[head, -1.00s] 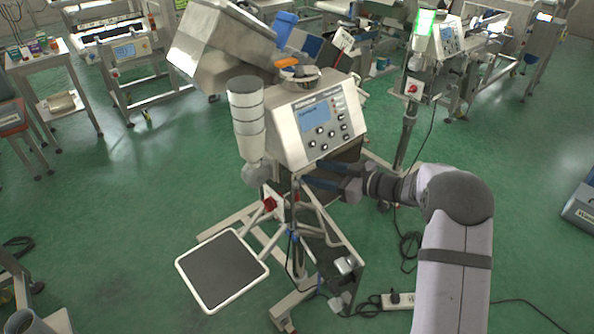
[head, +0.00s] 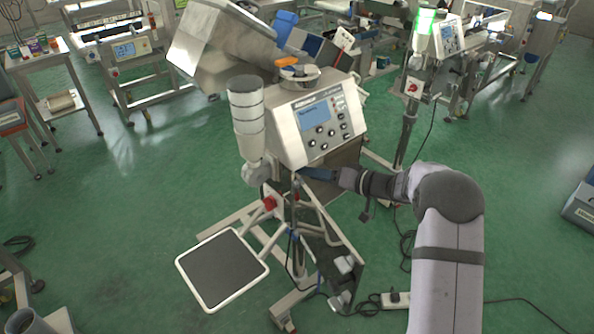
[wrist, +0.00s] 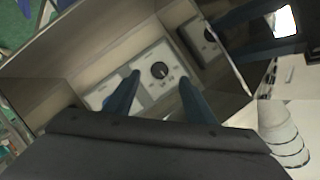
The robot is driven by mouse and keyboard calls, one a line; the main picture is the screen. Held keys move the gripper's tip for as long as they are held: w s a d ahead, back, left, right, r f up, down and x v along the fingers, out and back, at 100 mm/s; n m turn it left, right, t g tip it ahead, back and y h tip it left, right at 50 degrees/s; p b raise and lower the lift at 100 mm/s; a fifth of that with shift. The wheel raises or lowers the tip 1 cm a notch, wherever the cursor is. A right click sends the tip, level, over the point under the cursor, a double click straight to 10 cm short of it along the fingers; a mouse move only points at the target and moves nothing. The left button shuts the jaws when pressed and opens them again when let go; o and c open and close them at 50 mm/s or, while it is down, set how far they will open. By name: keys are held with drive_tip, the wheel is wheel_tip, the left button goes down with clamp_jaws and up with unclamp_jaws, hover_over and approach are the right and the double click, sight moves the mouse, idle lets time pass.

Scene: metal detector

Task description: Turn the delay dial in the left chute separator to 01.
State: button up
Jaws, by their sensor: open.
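The separator (head: 318,120) is a steel box with a blue screen and black buttons, standing in the middle of the head view. My gripper (head: 315,174) is just beneath its lower front edge, its blue fingers partly hidden. In the wrist view a round black dial (wrist: 159,70) sits on a light panel inside a metal housing. My gripper (wrist: 160,78) has its two blue fingers apart, one on each side of the dial in the picture. No contact with the dial is visible. The dial's marks are too small to read.
Shiny metal walls (wrist: 205,60) surround the panel closely. A second dial shape and blue finger shape at the right look like reflections. A red switch (head: 270,203) and a black square tray (head: 222,268) are below left in the head view.

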drive_tip(key=shift+x, duration=2.75)
drive_tip(key=shift+c, duration=0.6)
drive_tip(key=c, duration=1)
